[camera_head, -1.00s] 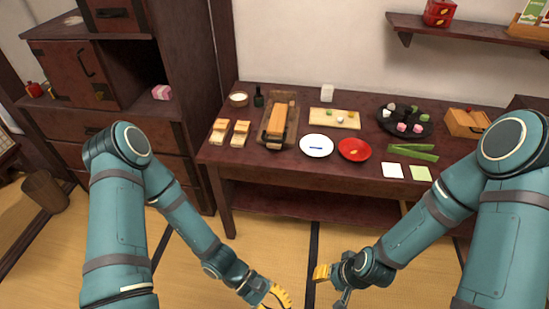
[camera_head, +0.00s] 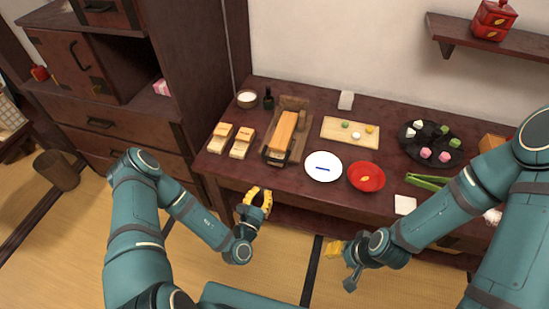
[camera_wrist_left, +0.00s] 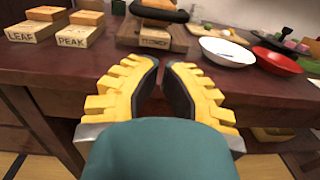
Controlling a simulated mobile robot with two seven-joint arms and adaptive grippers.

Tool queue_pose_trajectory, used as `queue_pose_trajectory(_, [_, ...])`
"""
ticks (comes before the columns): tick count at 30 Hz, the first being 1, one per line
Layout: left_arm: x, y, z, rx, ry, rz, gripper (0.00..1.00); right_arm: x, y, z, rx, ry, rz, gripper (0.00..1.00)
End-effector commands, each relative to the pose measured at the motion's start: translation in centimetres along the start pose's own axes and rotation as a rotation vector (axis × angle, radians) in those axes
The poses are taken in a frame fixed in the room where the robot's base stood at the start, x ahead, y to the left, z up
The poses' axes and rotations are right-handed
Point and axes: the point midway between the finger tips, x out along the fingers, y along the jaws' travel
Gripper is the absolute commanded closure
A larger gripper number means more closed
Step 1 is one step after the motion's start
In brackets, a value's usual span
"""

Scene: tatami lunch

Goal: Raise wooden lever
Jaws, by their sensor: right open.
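The wooden lever (camera_head: 284,128) is a long orange-brown bar lying flat along a wooden press (camera_head: 294,103) on the dark table. A dark piece crosses its near end. In the left wrist view the dark near end (camera_wrist_left: 158,13) shows above a labelled wooden block (camera_wrist_left: 156,40); the rest is cut off at the top. My left gripper (camera_head: 259,190) has yellow fingers with a gap between them. It is empty, in front of the table edge, below and nearer than the lever. My right gripper (camera_head: 334,249) is open and empty, low in front of the table.
Two labelled wooden blocks (camera_head: 220,137) (camera_head: 242,142) stand left of the press. A white plate (camera_head: 323,174) and a red plate (camera_head: 367,177) lie to its right. A small bowl (camera_head: 246,98) and dark bottle (camera_head: 268,98) stand behind. The table's front edge (camera_wrist_left: 45,80) lies ahead of the left gripper.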

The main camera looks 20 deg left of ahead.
Motion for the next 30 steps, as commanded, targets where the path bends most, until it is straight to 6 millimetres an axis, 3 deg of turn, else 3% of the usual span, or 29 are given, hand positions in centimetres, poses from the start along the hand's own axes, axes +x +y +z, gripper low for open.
queue_pose_trajectory(4, [-0.1,1.0,-0.3,0.013,0.007,0.052,1.00,-0.1,0.0,0.0,0.000,-0.001,0.000,0.53])
queue_pose_trajectory(16, [0.5,1.0,-0.3,0.014,0.006,0.051,1.00,0.0,0.0,0.1,0.000,-0.001,0.000,0.53])
queue_pose_trajectory(30, [7.8,1.3,-0.3,0.013,0.004,0.049,1.00,1.1,0.4,0.5,-0.003,-0.011,-0.001,0.53])
